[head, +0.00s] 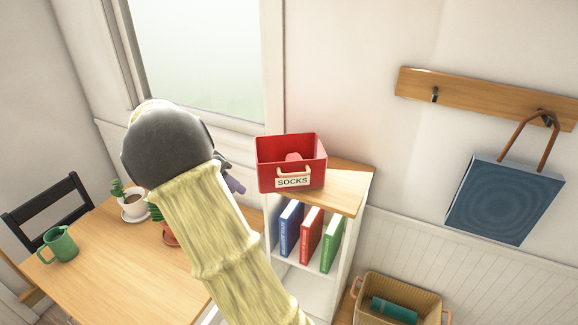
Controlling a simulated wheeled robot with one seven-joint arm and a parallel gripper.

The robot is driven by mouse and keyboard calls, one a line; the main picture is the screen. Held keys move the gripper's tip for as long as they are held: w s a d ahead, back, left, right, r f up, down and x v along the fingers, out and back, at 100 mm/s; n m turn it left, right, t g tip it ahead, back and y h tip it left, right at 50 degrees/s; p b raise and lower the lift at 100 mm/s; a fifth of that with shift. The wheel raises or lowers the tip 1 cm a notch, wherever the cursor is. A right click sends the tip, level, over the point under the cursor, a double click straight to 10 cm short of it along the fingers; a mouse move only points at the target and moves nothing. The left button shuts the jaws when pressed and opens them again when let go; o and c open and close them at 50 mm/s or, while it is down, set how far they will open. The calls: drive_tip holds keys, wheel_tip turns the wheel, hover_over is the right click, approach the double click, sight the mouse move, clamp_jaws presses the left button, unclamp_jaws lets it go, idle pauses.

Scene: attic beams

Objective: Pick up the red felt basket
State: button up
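The red felt basket (315,172) stands upright on the wooden top of a low white bookshelf (345,190). Its front has a pale handle and a label reading "SOCKS". A rounded red thing (293,157) shows inside it. My gripper (236,184) is just left of the basket in the picture, mostly hidden behind my dark wrist and pale sleeved arm. Only a bit of dark and purple finger shows, so I cannot tell whether it is open or shut. I see no contact with the basket.
A wooden table (115,260) at left holds a green mug (60,245) and potted plants, beside a black chair (45,205). A woven basket (428,301) stands lower right. A blue bag (505,200) hangs from a wall rack (475,95).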

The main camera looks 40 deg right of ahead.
drive_tip(key=w+d+r+m+g+h, duration=0.1)
drive_tip(key=w+r+m+g+h, duration=0.3)
drive_tip(key=r+m, duration=0.5)
drive_tip(key=shift+w+d+m+h, duration=0.4)
drive_tip(key=shift+w+m, duration=0.3)
drive_tip(key=shift+w, duration=0.05)
drive_tip(key=p, duration=0.5)
approach(290, 166)
drive_tip(key=s+d, duration=0.2)
drive_tip(key=shift+w+d+r, duration=0.1)
drive_tip(key=shift+w+d, duration=0.05)
drive_tip(key=shift+d, duration=0.1)
